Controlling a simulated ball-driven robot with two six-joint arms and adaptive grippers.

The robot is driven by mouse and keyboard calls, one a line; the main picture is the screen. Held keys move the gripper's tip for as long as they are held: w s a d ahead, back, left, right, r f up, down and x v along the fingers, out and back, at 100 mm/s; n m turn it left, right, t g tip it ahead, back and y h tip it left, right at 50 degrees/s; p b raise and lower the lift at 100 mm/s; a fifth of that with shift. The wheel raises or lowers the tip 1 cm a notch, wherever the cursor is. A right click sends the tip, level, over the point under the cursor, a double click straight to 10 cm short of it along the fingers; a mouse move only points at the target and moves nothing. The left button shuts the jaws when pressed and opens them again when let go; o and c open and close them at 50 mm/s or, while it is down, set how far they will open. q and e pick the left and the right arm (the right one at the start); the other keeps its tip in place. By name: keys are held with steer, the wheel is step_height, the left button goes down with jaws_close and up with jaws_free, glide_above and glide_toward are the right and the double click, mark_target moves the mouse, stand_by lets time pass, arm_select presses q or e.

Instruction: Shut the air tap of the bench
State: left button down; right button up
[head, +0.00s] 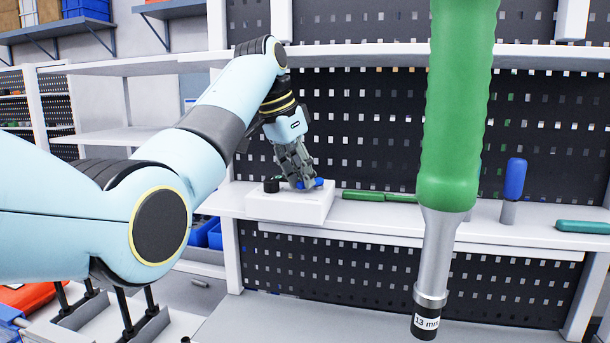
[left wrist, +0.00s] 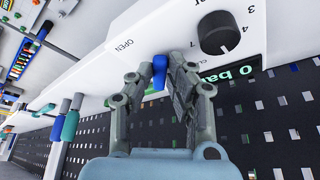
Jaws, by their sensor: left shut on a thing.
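My left gripper (left wrist: 161,62) is shut on the handle, one finger on each side. In the head view my left gripper (head: 301,181) reaches down to the box, and part of the blue handle (head: 317,183) shows beside its fingers. The wrist view shows the word OPEN left of the handle; other lettering on its right is partly hidden by a finger. My right gripper is not in view.
A green-handled 13 mm driver (head: 455,110) fills the near right. Green tools (head: 380,196) and a blue-handled tool (head: 514,180) are on the shelf, before a perforated panel (head: 370,120).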

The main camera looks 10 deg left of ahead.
arm_select(q)
steer(key=shift+w+a+m, duration=0.2)
steer(key=shift+m, duration=0.5)
steer(key=c, duration=1.3)
jaws_free()
steer(key=shift+w, duration=0.1)
steer(key=v, duration=0.7)
steer(key=shift+a+r, duration=0.15)
steer(key=shift+r, duration=0.05)
